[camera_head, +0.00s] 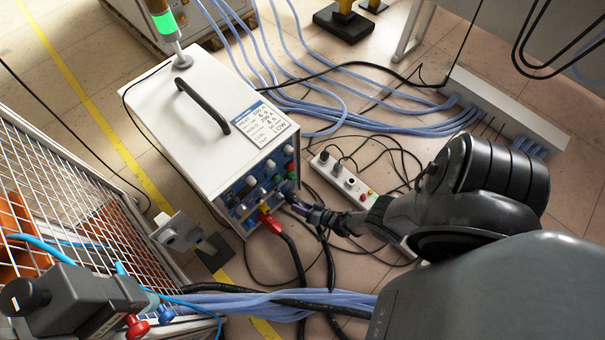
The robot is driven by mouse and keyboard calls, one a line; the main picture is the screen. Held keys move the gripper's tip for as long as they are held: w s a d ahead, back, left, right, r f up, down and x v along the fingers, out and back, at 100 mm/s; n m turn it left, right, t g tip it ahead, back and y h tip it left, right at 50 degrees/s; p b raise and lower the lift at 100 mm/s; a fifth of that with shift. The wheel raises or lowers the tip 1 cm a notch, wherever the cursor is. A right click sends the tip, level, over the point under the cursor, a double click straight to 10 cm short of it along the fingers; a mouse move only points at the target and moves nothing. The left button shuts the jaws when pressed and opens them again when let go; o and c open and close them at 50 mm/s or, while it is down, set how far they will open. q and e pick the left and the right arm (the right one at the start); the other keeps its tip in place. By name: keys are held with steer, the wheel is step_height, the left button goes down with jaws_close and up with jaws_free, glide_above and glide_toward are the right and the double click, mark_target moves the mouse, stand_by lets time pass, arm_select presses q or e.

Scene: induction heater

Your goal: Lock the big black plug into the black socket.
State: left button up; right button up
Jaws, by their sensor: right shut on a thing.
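The white induction heater box (203,122) stands on the floor, its blue front panel (237,199) facing down and right. My right gripper (302,207) is at the lower right of this panel, shut on the big black plug (294,199). The plug is small in view and partly covered by the fingers. It is at the panel; I cannot tell whether it is seated or turned in the black socket, which is hidden behind it. A red plug (268,222) with a cable is at the panel just left of it. My left gripper is not clearly in view.
A white power strip (343,180) lies right of the heater among loose black cables. Thick blue cables (330,108) run behind it into a white floor duct (515,108). A wire mesh cage (75,190) stands at the left. A signal lamp (166,22) shows green.

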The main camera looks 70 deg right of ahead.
steer(key=shift+w+f, duration=0.1)
steer(key=shift+w, duration=0.1)
steer(key=o, duration=1)
steer(key=shift+c, duration=0.2)
steer(key=o, duration=0.3)
steer(key=shift+w+d, duration=0.1)
